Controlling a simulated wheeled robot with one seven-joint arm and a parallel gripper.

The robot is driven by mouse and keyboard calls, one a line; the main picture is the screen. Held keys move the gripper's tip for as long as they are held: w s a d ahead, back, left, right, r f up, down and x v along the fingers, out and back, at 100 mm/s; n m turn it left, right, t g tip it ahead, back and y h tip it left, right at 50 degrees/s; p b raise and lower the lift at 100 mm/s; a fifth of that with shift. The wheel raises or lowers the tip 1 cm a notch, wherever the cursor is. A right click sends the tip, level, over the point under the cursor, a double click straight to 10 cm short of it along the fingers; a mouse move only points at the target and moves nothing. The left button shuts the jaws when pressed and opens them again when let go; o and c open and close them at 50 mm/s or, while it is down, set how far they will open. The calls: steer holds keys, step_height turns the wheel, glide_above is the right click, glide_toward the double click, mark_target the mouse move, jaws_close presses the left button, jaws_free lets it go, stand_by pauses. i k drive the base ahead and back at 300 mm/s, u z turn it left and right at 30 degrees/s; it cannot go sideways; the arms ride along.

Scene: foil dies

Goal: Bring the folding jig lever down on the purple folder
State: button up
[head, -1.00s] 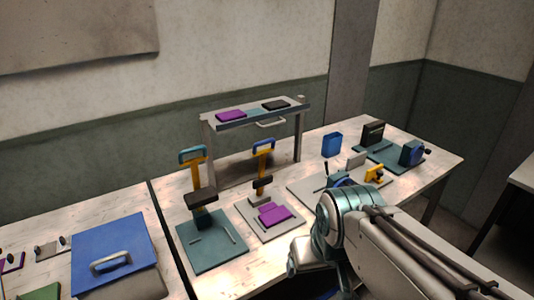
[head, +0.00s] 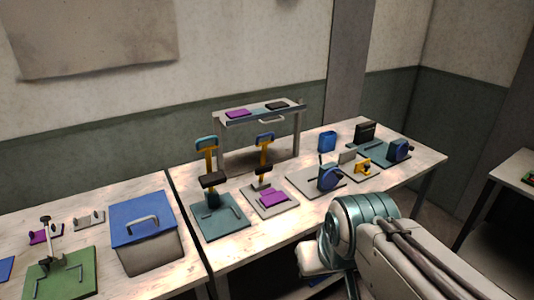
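The purple folder (head: 273,197) lies on the light grey base plate (head: 289,209) of a jig on the table. That jig's yellow lever (head: 264,155) stands raised behind the folder, with a blue handle at its top and a dark pad lower down. A second jig with a teal base (head: 222,227) stands to its left, its yellow lever (head: 207,160) also raised; no folder shows on it. My arm shows at the lower right, in front of the table. My gripper's fingers are not visible.
A raised shelf (head: 226,121) behind the jigs bears a purple piece (head: 238,114) and a black piece (head: 276,106). More devices, including a blue-wheeled one (head: 329,178), stand to the right. A blue-lidded box (head: 147,253) and a green-based device (head: 62,280) are at the left.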

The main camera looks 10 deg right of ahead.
mark_target(264, 169)
steer(key=k, duration=0.6)
steer(key=z, duration=0.8)
steer(key=i, duration=1.6)
steer(key=u, duration=0.95)
steer(key=i, duration=0.55)
steer(key=u, duration=0.55)
steer(key=k, duration=0.1)
steer(key=u, duration=0.05)
